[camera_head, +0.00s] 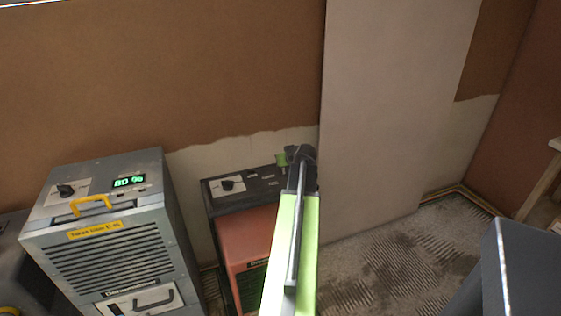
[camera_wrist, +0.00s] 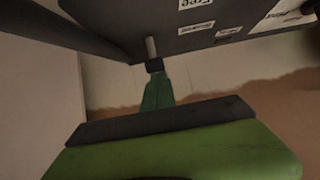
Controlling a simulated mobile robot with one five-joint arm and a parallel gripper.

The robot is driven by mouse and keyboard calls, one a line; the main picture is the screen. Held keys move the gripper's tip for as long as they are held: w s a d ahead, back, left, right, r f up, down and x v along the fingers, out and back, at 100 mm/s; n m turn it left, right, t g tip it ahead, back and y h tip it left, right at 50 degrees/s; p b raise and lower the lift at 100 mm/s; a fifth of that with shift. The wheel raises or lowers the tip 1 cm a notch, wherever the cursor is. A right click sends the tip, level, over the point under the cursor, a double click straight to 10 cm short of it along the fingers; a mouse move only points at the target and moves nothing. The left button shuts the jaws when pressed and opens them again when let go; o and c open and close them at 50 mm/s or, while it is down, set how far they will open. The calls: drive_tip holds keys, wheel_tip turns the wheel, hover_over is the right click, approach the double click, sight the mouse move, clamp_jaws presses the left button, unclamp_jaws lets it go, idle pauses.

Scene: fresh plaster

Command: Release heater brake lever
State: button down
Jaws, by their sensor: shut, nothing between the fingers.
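The heater (camera_head: 245,240), a red cabinet with a dark top, stands against the wall at centre, partly hidden by my arm. A small green patch at its top right edge appears to be the brake lever (camera_head: 282,159). In the wrist view the lever (camera_wrist: 157,93) is a green paddle with a black collar on a pale rod at the edge of the dark panel (camera_wrist: 225,30). My gripper (camera_head: 300,154) is shut and empty beside the heater's top right. In the wrist view my gripper (camera_wrist: 168,121) lies just below the lever and overlaps its lower end; I cannot tell whether they touch.
A grey dehumidifier (camera_head: 105,250) with a green display and yellow handle stands left of the heater. A label reading "Free" (camera_wrist: 195,4) is on the dark panel. A pale wall panel (camera_head: 385,120) rises behind my gripper. Floor (camera_head: 400,260) is bare at right.

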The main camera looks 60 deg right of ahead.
drive_tip(key=shift+s+a, duration=0.8)
drive_tip(key=shift+s, duration=0.1)
drive_tip(key=shift+d+f, duration=0.15)
drive_tip(key=shift+d, duration=0.05)
drive_tip(key=shift+w+d+f, duration=0.2)
drive_tip(key=shift+w+d, duration=0.3)
drive_tip(key=shift+w, duration=0.1)
drive_tip(key=shift+r, duration=0.1)
